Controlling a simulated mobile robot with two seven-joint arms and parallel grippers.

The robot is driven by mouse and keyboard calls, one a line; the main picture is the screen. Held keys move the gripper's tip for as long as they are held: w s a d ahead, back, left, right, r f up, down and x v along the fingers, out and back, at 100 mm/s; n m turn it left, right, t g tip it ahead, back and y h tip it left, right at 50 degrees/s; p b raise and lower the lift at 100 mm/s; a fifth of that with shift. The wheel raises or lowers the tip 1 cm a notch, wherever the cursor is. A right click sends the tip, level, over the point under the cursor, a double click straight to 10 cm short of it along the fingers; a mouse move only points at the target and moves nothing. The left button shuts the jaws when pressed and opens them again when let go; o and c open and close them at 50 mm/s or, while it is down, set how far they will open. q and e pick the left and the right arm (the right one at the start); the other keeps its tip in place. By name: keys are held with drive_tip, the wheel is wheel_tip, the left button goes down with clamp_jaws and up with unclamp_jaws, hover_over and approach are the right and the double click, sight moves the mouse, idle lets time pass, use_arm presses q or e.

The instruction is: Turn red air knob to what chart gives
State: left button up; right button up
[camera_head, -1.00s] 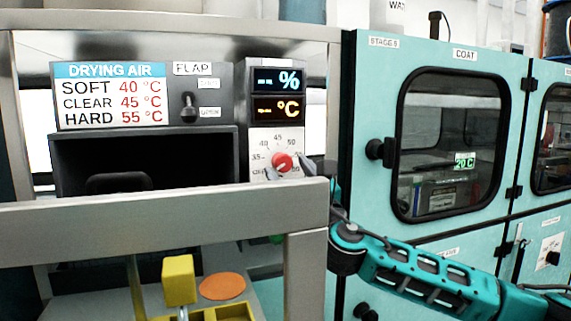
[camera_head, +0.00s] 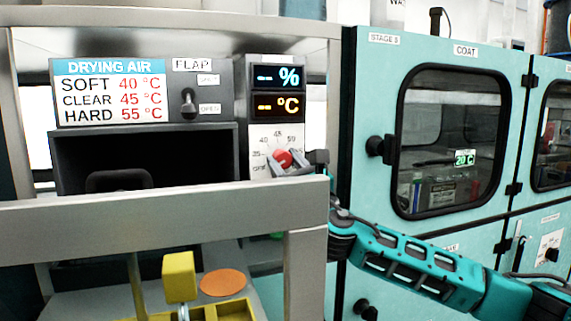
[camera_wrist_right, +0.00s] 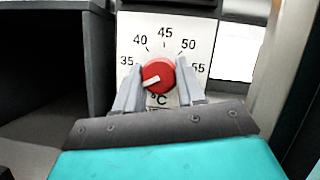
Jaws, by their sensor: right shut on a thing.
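The red air knob (camera_head: 283,158) sits on a white dial plate below the °C display. In the right wrist view the knob (camera_wrist_right: 159,75) has a white pointer aimed to the lower left, below the 35 mark. My right gripper (camera_head: 287,162) is shut on the knob, with one finger on each side of it in the right wrist view (camera_wrist_right: 159,88). The drying air chart (camera_head: 110,93) reads SOFT 40 °C, CLEAR 45 °C, HARD 55 °C. The °C display (camera_head: 277,106) shows dashes. My left gripper is not in view.
A grey metal frame bar (camera_head: 160,205) crosses in front of the dryer. A flap lever (camera_head: 189,104) stands left of the displays. A teal COAT cabinet (camera_head: 365,80) is at the right. A yellow block (camera_head: 179,278) and an orange disc (camera_head: 222,285) are below.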

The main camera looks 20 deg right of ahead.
drive_tip(key=shift+c, duration=1.3)
